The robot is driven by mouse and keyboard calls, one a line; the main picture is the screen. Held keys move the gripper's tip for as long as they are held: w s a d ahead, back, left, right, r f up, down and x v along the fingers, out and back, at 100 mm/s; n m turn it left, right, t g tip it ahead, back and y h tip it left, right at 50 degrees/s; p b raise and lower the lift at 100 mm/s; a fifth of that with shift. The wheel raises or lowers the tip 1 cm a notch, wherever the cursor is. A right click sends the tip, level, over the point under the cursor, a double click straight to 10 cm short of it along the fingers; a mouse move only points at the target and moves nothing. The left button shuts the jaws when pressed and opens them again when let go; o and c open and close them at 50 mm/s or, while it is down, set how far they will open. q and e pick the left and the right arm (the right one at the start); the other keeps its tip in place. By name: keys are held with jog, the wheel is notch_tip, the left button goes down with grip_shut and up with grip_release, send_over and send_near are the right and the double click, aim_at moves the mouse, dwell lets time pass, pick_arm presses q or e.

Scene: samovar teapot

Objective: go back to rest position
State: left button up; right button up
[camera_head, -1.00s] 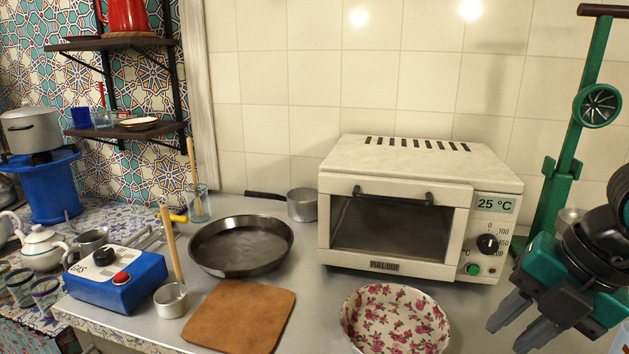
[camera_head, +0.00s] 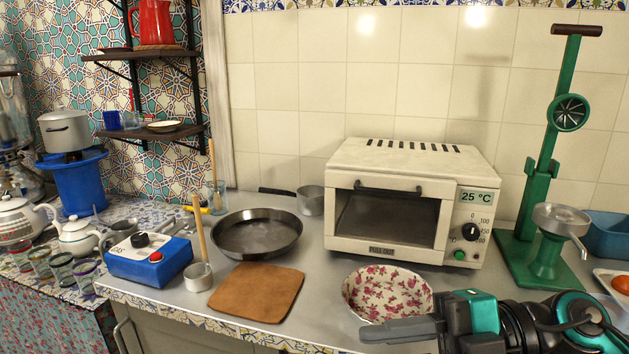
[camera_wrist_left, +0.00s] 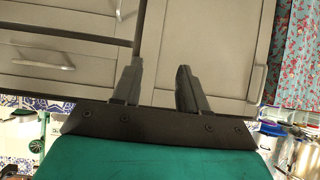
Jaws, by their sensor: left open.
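My right gripper (camera_head: 385,331) comes in from the right edge in the head view, its dark fingers pointing left just in front of the flowered bowl (camera_head: 388,292). The fingers lie nearly in line with the view, so their gap is not clear, and no held thing shows. My left gripper (camera_wrist_left: 157,78) shows only in the left wrist view. Its two dark fingers are apart with nothing between them, and grey cabinet fronts (camera_wrist_left: 205,35) lie beyond.
The counter holds a white oven (camera_head: 400,205), black pan (camera_head: 257,234), brown board (camera_head: 257,292), blue gas burner (camera_head: 148,262) and green juicer (camera_head: 540,240). Teapots and glasses stand at left. Room in front of the counter's left part looks clear.

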jog(key=w+d+f+m+t+h+p, duration=0.1)
jog(key=w+d+f+m+t+h, duration=0.2)
jog(key=m+t, duration=0.65)
jog(key=w+d+f+m+t+h+p, duration=0.15)
jog(key=w+f+m+t, duration=0.3)
jog(key=m+t, duration=0.45)
jog(key=s+d+f+m+g+h, duration=0.2)
jog(key=s+f+m+g+h, duration=0.2)
jog(key=f, duration=0.7)
jog(key=s+d+f+m+g+h, duration=0.3)
jog(key=s+f+m+h, duration=0.2)
jog(key=f, duration=0.7)
jog(key=shift+s+d+f+g+h, duration=0.3)
jog(key=shift+s+h, duration=0.35)
jog(key=shift+s, duration=0.4)
jog(key=shift+a, duration=0.1)
